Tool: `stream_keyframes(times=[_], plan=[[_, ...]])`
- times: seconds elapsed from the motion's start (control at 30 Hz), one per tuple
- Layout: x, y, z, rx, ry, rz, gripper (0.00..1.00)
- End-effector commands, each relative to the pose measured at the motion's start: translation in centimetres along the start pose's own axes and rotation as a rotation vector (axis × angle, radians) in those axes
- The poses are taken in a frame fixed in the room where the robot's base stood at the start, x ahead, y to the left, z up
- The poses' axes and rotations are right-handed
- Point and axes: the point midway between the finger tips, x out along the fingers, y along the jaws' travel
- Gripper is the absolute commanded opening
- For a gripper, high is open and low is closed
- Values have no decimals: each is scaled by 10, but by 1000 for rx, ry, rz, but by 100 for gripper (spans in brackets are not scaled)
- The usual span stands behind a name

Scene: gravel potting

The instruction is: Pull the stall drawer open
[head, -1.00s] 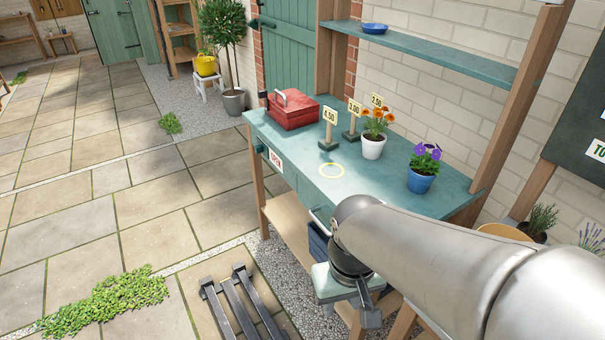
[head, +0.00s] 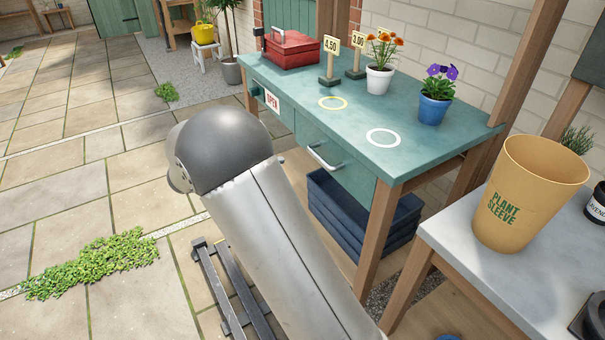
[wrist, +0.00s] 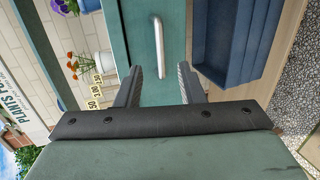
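The stall drawer (head: 338,165) is a teal front under the stall's top, with a pale metal bar handle (head: 325,157). It looks closed. In the wrist view the handle (wrist: 158,46) stands as an upright bar on the teal drawer front (wrist: 141,52). My gripper (wrist: 160,82) is open in the wrist view, its two dark fingers apart with nothing between them. The handle lies ahead, just beyond the fingertips and roughly centred between them, not visibly touched.
The stall top (head: 345,119) bears a red toolbox (head: 291,50), price signs, an orange-flower pot (head: 379,80) and a purple-flower pot (head: 433,109). Blue crates (head: 345,215) sit below the drawer. A yellow plant sleeve (head: 525,195) stands on a side table at right. Paving lies open at left.

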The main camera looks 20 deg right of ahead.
Motion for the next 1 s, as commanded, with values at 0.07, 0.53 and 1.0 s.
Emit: stream_keyframes(times=[0.07, 0.53, 1.0], plan=[[-3, -12, -14, 15, 28, 56, 35], [60, -6, -22, 26, 39, 82, 35], [152, 1, -26, 25, 41, 81, 35]])
